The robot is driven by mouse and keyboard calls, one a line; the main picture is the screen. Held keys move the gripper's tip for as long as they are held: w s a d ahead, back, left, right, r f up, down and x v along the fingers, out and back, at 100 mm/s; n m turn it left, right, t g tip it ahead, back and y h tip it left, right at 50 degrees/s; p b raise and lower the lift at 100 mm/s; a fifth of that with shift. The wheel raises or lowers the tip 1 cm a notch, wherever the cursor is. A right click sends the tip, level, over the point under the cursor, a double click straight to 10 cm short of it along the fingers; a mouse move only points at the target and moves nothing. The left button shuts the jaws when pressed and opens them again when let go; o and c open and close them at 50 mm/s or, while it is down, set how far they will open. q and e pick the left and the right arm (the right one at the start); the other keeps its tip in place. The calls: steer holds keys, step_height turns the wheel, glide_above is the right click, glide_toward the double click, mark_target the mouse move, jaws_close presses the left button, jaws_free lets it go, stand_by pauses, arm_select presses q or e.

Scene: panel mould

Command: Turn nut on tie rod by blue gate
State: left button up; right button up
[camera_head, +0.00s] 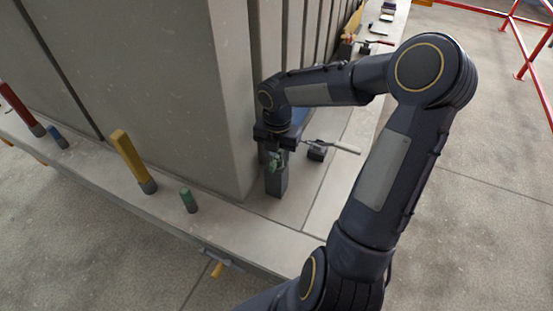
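My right arm reaches in from the bottom and bends over to the left. My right gripper (276,157) points down beside the corner of the large grey panel. A small green part (275,161), possibly the nut, shows at its fingertips, in front of a dark upright block (277,183). I cannot tell whether the fingers are closed on it or only near it. I cannot make out a tie rod or a blue gate; a short blue peg (57,136) stands at the far left. My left gripper is not in view.
A pale handle on a dark clamp block (316,153) lies just right of the gripper. Yellow (128,155), green (188,200) and red (18,106) pegs stand along the pale ledge (235,221). Tall grey panels (125,70) fill the left. Red railings (519,45) stand at the right.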

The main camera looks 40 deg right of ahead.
jaws_close()
steer(key=m, duration=0.2)
steer(key=shift+m+b, duration=0.3)
steer(key=shift+b, duration=0.1)
steer(key=shift+m, duration=0.5)
steer(key=shift+f+m+b, duration=0.1)
steer(key=shift+m+b, duration=0.25)
steer(key=shift+m, duration=1.35)
